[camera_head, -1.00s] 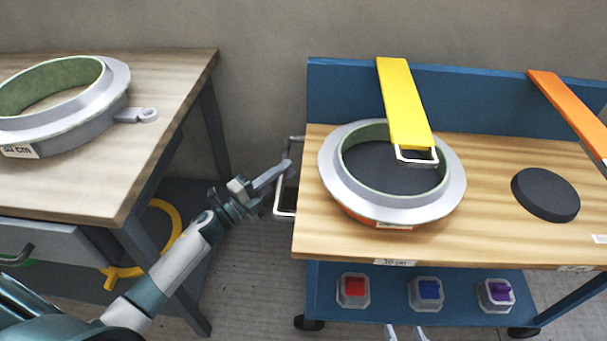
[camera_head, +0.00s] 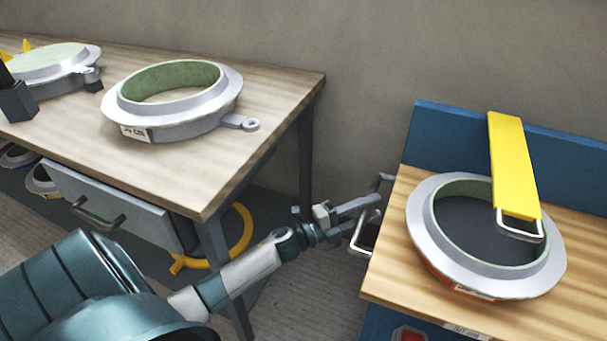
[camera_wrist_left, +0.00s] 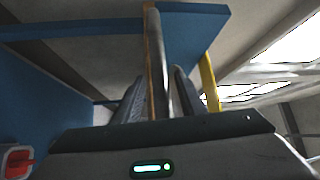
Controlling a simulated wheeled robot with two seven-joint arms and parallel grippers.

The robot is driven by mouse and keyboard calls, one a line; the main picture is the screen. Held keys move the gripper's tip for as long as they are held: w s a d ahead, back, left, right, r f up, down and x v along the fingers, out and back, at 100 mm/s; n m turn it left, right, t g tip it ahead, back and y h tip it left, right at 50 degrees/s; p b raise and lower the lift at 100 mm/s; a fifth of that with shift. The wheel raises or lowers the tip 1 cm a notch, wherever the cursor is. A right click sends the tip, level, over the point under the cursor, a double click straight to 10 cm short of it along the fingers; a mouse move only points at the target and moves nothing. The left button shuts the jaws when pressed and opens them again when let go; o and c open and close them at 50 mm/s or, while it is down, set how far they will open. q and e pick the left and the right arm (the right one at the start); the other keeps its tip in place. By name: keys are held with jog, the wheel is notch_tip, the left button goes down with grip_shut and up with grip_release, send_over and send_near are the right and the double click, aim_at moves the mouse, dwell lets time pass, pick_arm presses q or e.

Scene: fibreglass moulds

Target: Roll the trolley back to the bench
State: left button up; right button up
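The trolley (camera_head: 390,283) is at the right, with a wooden top, a blue back panel and a metal handle (camera_head: 358,236) on its left end. My left gripper (camera_head: 372,207) is at this handle. In the left wrist view the handle bar (camera_wrist_left: 157,60) runs between the two fingers, which lie close on both sides of it, so the gripper looks shut on it. The bench (camera_head: 285,90), with a wooden top and a drawer, stands at the left. A floor gap separates it from the trolley. My right gripper is out of view.
A ring mould (camera_head: 430,225) with a dark disc inside and a yellow strip (camera_head: 512,165) is on the trolley. Another ring mould (camera_head: 172,125) and a green-topped mould (camera_head: 50,62) are on the bench. A yellow ring-shaped piece (camera_head: 238,240) is under the bench.

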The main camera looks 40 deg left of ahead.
aim_at(401, 219)
pick_arm(q)
jog(key=d, duration=0.2)
jog(key=w+d, duration=0.1)
jog(key=d, duration=0.2)
jog(key=w+d, duration=0.1)
jog(key=d, duration=0.2)
jog(key=shift+w+d, duration=0.1)
jog(key=shift+w, duration=0.05)
jog(key=v, duration=1.8)
jog(key=s+a+f+n+g+y+p, duration=0.1)
jog(key=a+f+n+y+p, duration=0.15)
jog(key=f+n+p, duration=0.2)
jog(key=a+f+n+g+y+p, duration=0.1)
jog(key=a+f+n+y+p, duration=0.1)
jog(key=f+n+y+p, duration=0.25)
jog(key=s+f+n+g+y+p, duration=0.1)
jog(key=s+f+n+g+p, duration=0.3)
jog(key=s+f+p, duration=0.3)
jog(key=shift+s+a+f+g+p, duration=0.35)
jog(key=shift+s+f, duration=1.1)
jog(key=shift+f, duration=1.2)
